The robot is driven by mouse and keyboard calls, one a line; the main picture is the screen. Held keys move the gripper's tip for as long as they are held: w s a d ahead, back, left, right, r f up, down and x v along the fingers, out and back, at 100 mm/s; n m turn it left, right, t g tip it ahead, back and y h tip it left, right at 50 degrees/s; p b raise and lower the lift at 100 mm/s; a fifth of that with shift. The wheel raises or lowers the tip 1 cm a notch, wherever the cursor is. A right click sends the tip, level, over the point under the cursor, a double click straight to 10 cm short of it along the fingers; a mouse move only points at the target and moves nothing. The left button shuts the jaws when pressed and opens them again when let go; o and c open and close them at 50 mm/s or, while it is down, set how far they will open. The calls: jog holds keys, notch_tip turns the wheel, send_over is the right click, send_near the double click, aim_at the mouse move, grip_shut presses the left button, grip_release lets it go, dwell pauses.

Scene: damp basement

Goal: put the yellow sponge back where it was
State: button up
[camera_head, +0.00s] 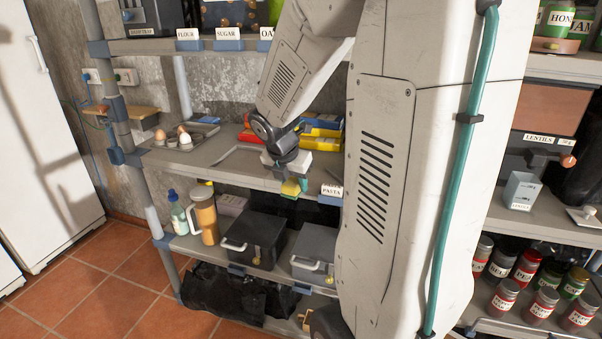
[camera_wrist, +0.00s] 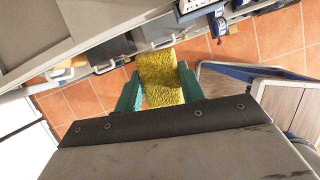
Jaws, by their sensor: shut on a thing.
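The yellow sponge (camera_head: 289,188) is in my gripper (camera_head: 294,183), just off the front edge of the middle shelf (camera_head: 227,178) in the head view. My arm reaches down from above to it and hides part of the shelf behind. In the wrist view the sponge (camera_wrist: 160,78) sits between the two teal fingers of my gripper (camera_wrist: 158,90), which press on its sides. Floor tiles and the shelf fronts show beyond it.
On the middle shelf stand an egg tray (camera_head: 171,146), yellow boxes (camera_head: 321,133) and a pasta label (camera_head: 332,190).

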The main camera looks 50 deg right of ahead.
jog(key=shift+s+d+r+n, duration=0.5)
jog(key=shift+s+n, duration=0.1)
jog(key=shift+s, duration=0.2)
jog(key=shift+d+t, duration=0.15)
jog(key=shift+t, duration=0.15)
jog(key=w+d, duration=0.3)
jog(key=w+d+f, duration=0.1)
jog(key=w+d, duration=0.6)
jog(key=w, duration=0.1)
jog(key=shift+d+f, duration=0.15)
jog(key=shift+d, duration=0.15)
jog(key=shift+w+d+f, duration=0.15)
jog(key=shift+f, duration=1.65)
jog(key=o, duration=0.9)
jog(key=shift+f, duration=0.1)
